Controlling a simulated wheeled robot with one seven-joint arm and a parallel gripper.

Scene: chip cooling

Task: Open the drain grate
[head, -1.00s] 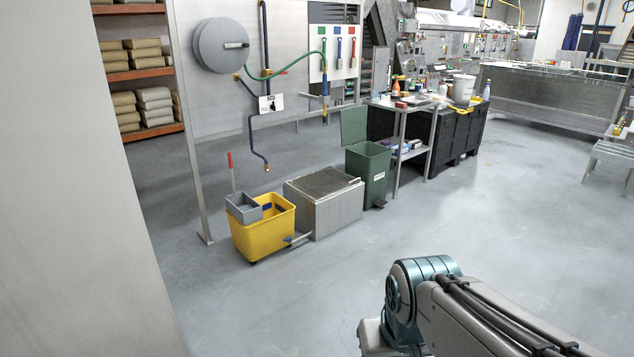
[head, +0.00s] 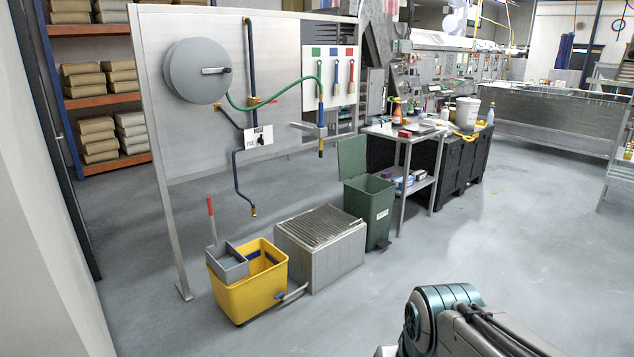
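The drain grate (head: 324,226) is a dark slatted panel lying flat on top of a grey metal box (head: 338,262) on the floor, left of the picture's middle. It looks closed, level with the box's rim. A short pipe sticks out from the box's lower left side. My arm shows at the bottom right, well apart from the box. My gripper is not in view.
A yellow mop bucket (head: 254,290) stands close against the box's left side. A green bin (head: 370,210) with its lid raised stands just right of it. A wall panel with a hose reel (head: 197,72) rises behind. The floor in front is clear.

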